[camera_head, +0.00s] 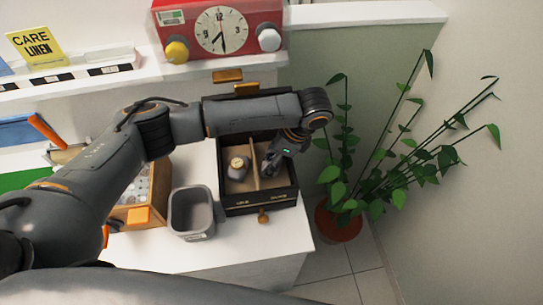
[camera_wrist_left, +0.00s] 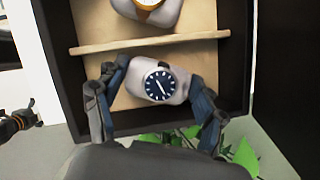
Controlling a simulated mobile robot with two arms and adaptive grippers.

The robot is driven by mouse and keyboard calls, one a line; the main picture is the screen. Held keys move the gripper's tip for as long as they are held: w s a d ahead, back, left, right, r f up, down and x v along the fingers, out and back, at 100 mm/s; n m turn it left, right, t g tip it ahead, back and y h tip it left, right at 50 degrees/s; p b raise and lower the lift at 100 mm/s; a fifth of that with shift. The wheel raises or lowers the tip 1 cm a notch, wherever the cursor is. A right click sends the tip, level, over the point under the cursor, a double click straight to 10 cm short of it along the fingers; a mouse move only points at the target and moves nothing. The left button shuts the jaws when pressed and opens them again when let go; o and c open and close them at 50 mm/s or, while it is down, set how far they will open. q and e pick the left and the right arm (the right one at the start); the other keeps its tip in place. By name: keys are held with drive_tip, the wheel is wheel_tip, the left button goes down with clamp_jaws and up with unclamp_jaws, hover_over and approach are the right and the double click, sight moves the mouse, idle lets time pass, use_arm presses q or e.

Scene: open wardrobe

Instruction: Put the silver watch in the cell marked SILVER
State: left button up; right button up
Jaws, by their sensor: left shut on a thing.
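The silver watch (camera_wrist_left: 159,84) has a dark blue dial and sits around a pale grey cushion. In the left wrist view it lies between the two fingers of my left gripper (camera_wrist_left: 150,95), which is shut on it. In the head view my left gripper (camera_head: 271,164) reaches down into the right cell of the dark box (camera_head: 258,207) and hides the watch. I cannot tell whether the cushion touches the cell floor. Small gold lettering on the box front is too small to read surely.
A gold watch (camera_head: 238,166) on a cushion fills the left cell, beyond a thin wooden divider (camera_wrist_left: 150,41). A grey bin (camera_head: 191,213) and a wooden case (camera_head: 150,200) stand left of the box. A potted plant (camera_head: 338,220) stands on the right.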

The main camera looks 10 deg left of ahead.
use_arm(q)
drive_tip(key=o, duration=1.3)
drive_tip(key=shift+f, duration=0.1)
drive_tip(key=v, duration=1.2)
drive_tip(key=shift+b, duration=0.4)
